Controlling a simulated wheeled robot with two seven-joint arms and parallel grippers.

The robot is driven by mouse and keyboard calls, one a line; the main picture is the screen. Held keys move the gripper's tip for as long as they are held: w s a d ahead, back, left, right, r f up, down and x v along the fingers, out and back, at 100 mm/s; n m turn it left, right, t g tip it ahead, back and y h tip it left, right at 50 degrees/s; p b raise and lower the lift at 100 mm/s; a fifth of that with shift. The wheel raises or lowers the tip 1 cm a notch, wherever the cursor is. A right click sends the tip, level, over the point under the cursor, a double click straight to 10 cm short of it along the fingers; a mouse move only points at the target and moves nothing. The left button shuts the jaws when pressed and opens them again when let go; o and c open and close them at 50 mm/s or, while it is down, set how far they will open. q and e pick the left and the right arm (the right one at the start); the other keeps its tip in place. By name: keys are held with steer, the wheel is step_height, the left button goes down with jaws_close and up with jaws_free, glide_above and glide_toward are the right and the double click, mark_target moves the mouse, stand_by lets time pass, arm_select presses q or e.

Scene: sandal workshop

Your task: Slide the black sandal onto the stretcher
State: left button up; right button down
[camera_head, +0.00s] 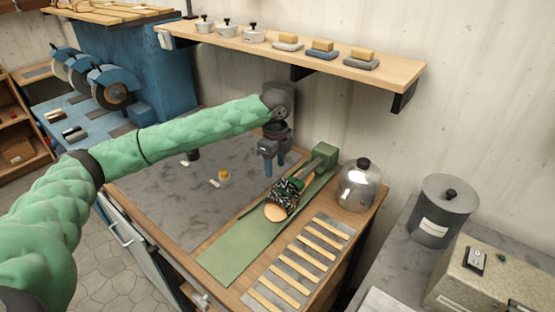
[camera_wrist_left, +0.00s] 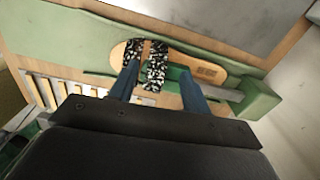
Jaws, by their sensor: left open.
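The black sandal (camera_head: 275,212) has a tan sole and black-and-white patterned straps. It lies at the green strip on the bench; in the left wrist view the sandal (camera_wrist_left: 208,72) lies lengthwise, just beyond my fingers. The stretcher's green end block (camera_head: 325,152) stands at the strip's far end, with a bar running toward the sandal; the block also shows in the left wrist view (camera_wrist_left: 262,98). Whether the sandal touches the stretcher is unclear. My left gripper (camera_head: 275,170) is open above the bench beside the sandal, its blue fingers pointing down and apart. My right gripper is out of view.
A small yellow-topped item (camera_head: 223,174) sits on the grey bench top. A wooden shelf (camera_head: 385,70) overhangs behind my left gripper. The near green strip (camera_head: 235,252) is clear.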

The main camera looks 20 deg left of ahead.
mark_target(292, 186)
arm_select(q)
steer(key=shift+w+f, duration=0.2)
steer(key=shift+f, duration=0.1)
steer(key=shift+s+f+p, duration=0.15)
steer(key=shift+f+p, duration=1.1)
steer(key=shift+f, duration=2.45)
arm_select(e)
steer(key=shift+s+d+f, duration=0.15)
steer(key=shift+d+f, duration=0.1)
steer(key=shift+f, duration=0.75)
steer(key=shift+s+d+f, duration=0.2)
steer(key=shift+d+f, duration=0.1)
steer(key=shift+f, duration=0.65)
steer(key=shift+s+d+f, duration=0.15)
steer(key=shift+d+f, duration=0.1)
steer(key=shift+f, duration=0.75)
arm_select(q)
jaws_close()
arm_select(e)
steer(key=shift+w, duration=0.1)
arm_select(q)
jaws_free()
steer(key=shift+r, duration=0.1)
